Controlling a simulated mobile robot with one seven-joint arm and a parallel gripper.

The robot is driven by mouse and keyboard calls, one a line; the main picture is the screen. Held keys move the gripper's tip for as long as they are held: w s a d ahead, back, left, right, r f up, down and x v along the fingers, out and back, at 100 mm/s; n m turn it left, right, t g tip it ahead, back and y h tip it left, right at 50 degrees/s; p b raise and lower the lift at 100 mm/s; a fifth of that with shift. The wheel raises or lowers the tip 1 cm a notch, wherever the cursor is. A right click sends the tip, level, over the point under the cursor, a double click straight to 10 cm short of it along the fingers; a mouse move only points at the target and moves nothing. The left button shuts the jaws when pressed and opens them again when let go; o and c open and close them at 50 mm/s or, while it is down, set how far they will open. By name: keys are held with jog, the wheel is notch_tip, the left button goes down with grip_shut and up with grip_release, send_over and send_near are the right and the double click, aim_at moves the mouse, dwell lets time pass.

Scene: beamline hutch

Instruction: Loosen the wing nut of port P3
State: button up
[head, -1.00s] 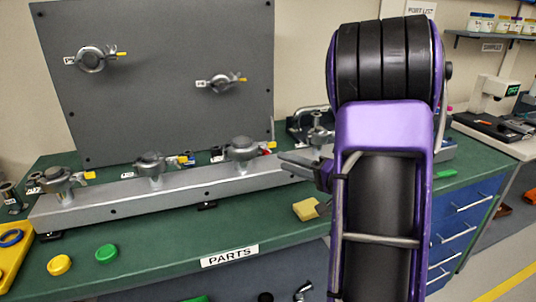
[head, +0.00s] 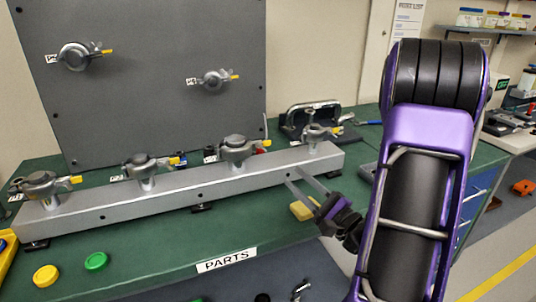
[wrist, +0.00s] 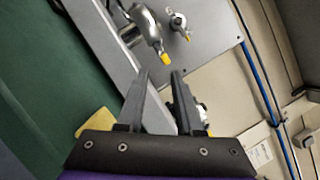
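The rail (head: 180,185) carries a row of clamped ports. Their labels are too small to read surely; the third from the left, taken as P3 (head: 236,150), has a grey clamp and a yellow-tipped wing nut (head: 259,142) on its right. In the wrist view a large clamp (wrist: 147,28), seemingly the same port, shows its yellow wing nut tip (wrist: 165,58) beyond my fingers. My gripper (head: 296,178) is open and empty, at the rail's front side, right of and below that port, apart from the wing nut. It also shows in the wrist view (wrist: 159,72).
The fourth port (head: 315,135) stands at the rail's right end. A grey panel (head: 150,105) with two more ports rises behind. A yellow block (head: 302,209) lies on the green bench near my gripper. Yellow (head: 46,275) and green (head: 96,261) caps lie at the front left.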

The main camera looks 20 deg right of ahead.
aim_at(261, 147)
jog(key=x, duration=1.1)
jog(key=shift+w, duration=0.25)
grip_shut()
dwell(0.8)
